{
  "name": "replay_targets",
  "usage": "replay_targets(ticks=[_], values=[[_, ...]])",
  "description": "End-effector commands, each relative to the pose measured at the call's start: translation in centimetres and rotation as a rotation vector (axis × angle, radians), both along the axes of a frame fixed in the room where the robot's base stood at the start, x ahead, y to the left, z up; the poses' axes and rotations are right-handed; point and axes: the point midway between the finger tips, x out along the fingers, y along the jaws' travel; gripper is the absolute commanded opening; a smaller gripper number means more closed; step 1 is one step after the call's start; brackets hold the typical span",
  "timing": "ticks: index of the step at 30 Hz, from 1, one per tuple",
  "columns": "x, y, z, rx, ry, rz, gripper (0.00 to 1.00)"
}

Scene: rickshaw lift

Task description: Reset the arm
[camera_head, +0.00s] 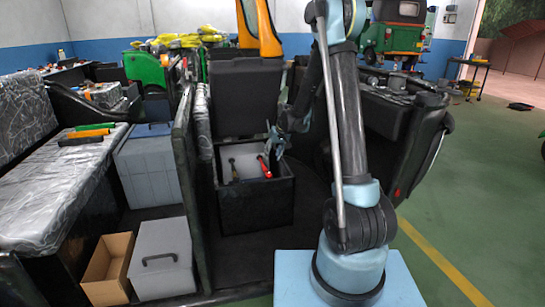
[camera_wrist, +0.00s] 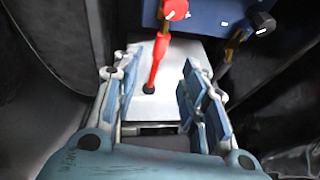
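My arm rises from its blue base in the head view and reaches over to a black open box. My gripper (camera_head: 274,143) hangs just above the box's back right part. In the wrist view my gripper (camera_wrist: 158,98) is open, with its two blue-padded fingers well apart. A red tool (camera_wrist: 160,62) shows between and beyond the fingers, and neither finger touches it.
A dark panel (camera_head: 183,170) stands to the left, with grey cases (camera_head: 161,258) beyond. Green floor (camera_head: 470,220) lies clear at right.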

Motion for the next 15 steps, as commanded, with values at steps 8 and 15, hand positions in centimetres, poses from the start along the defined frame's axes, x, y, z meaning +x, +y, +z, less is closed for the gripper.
replay_targets(ticks=[8,15], values=[[-0.4,-0.4,0.5,-0.002,0.001,-0.003,0.40],[-3.8,-3.2,4.2,-0.024,0.012,-0.023,0.40]])
